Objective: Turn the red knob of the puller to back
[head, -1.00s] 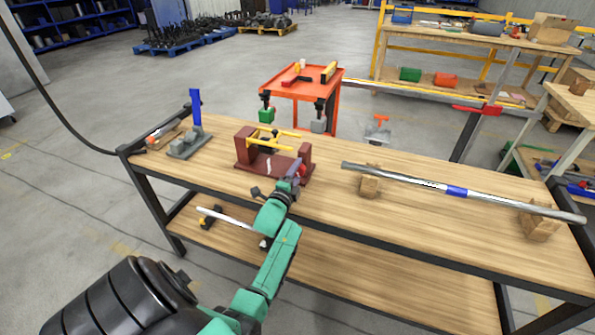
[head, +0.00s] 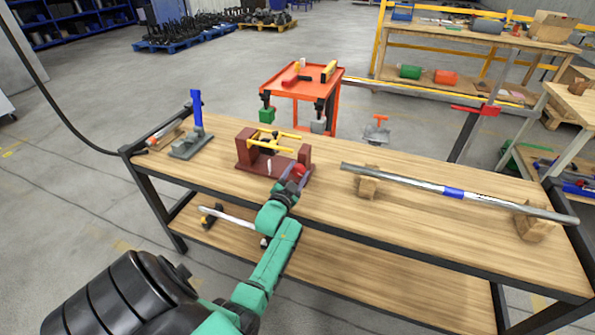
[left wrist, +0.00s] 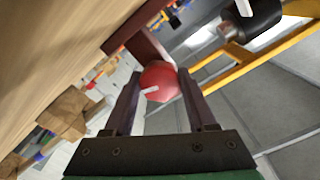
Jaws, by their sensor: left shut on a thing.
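The puller, a dark red frame (head: 245,147) with yellow bars, stands on the wooden workbench. Its red knob (head: 299,170) is at the near right side of the frame. My left gripper (head: 294,177) reaches it from the near side. In the left wrist view the red knob (left wrist: 160,79), with a white mark pointing left, sits between the two finger tips of my left gripper (left wrist: 160,85). The fingers are shut on it. Part of the puller is hidden behind the knob and the fingers. My right gripper does not show.
A blue-handled grey tool (head: 188,145) stands at the bench's left end. A long metal bar (head: 420,181) rests on wooden blocks (head: 368,183) to the right. Bare bench top (head: 335,215) lies between. A red cart (head: 297,88) stands behind.

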